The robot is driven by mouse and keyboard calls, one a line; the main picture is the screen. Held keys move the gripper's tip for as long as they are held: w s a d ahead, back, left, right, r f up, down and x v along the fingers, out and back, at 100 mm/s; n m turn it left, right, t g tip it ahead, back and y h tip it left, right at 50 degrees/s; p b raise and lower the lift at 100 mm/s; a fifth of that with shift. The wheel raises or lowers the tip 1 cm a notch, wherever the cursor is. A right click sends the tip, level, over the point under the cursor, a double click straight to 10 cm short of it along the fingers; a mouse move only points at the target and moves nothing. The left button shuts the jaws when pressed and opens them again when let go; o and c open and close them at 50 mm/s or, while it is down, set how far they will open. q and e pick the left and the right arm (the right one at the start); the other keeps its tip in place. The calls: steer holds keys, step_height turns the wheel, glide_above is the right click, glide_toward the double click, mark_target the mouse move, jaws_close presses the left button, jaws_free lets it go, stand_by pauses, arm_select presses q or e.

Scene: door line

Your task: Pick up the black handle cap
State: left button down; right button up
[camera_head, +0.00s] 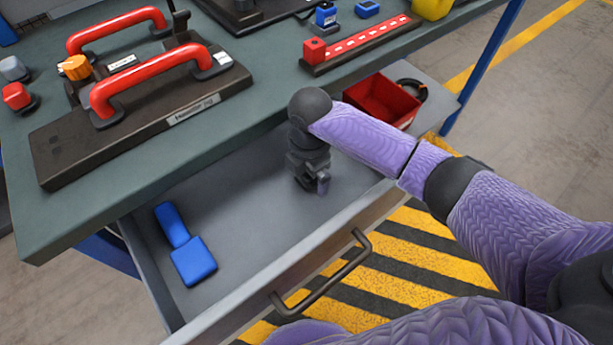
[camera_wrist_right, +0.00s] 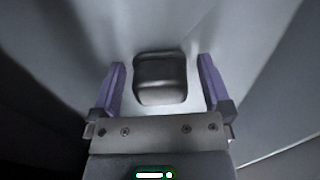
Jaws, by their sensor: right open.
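The black handle cap (camera_wrist_right: 160,79) shows in the right wrist view as a dark, rounded block on the grey drawer floor. It lies between the two purple fingers of my right gripper (camera_wrist_right: 162,84), with a gap on each side. The gripper is open and holds nothing. In the head view my right gripper (camera_head: 314,183) points down into the open drawer (camera_head: 255,205). The cap is not visible there; the gripper and wrist appear to hide it. My left gripper is in neither view.
A blue two-part object (camera_head: 186,246) lies in the drawer's left part. The drawer front has a dark bar handle (camera_head: 322,282). The workbench (camera_head: 225,130) above carries a board with red handles (camera_head: 160,77).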

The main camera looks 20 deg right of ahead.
steer(key=shift+r, duration=0.2)
steer(key=shift+c, duration=0.9)
steer(key=c, duration=0.8)
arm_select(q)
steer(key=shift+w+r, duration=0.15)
arm_select(e)
steer(key=shift+r, duration=0.1)
steer(key=shift+c, duration=0.2)
